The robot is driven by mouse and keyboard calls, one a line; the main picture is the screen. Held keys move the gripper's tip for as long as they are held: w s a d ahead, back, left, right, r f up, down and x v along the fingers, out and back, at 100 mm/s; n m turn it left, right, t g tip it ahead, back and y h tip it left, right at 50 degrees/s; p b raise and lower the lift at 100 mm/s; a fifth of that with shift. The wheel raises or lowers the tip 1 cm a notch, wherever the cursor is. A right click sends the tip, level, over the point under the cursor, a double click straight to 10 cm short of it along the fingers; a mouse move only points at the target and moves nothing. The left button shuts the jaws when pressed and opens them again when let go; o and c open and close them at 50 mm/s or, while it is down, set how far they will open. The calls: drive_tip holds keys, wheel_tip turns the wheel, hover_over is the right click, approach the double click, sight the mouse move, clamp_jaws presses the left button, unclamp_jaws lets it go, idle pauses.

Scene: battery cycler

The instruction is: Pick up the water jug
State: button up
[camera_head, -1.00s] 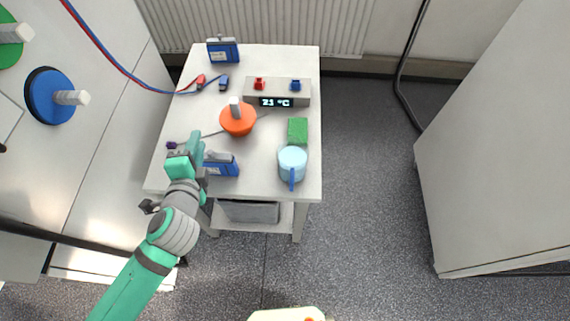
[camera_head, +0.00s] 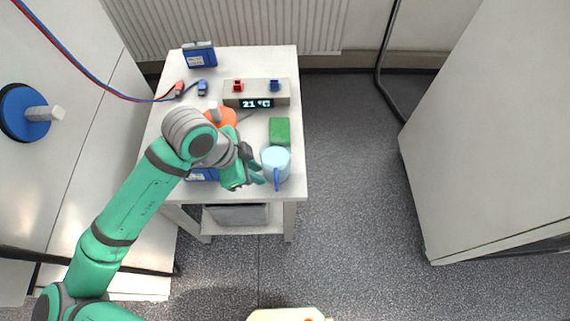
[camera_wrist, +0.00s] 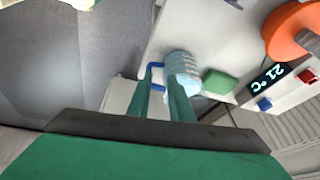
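The water jug (camera_head: 276,160) is a light blue, upright cup-like vessel with a dark blue handle, on the front right of the white table. In the wrist view the jug (camera_wrist: 184,72) stands beyond my fingers, with its blue handle toward them. My gripper (camera_head: 257,172) is just left of the jug in the head view. In the wrist view my gripper (camera_wrist: 161,92) shows two green fingers spread apart, open. Part of the handle appears between or behind the fingertips; whether they touch the jug I cannot tell.
A green block (camera_head: 280,131) stands just behind the jug. A grey display box (camera_head: 257,94) and an orange knobbed object (camera_head: 222,116) are farther back. A blue box (camera_head: 202,175), partly hidden by my arm, is left. The table's (camera_head: 282,188) right and front edges are close to the jug.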

sight(277, 187)
drive_tip(key=shift+g, duration=0.4)
drive_tip(key=shift+s+d+r+x, duration=0.1)
drive_tip(key=shift+s+d+x, duration=0.15)
drive_tip(key=shift+x, duration=1.5)
drive_tip(key=shift+s+d+r+x, duration=0.1)
drive_tip(key=shift+s+d+x, duration=0.15)
drive_tip(key=shift+x, duration=1.55)
drive_tip(key=shift+s+d+x, duration=0.2)
drive_tip(key=shift+d+x, duration=0.05)
drive_tip(key=shift+x, duration=1.5)
drive_tip(key=shift+h, duration=0.3)
clamp_jaws()
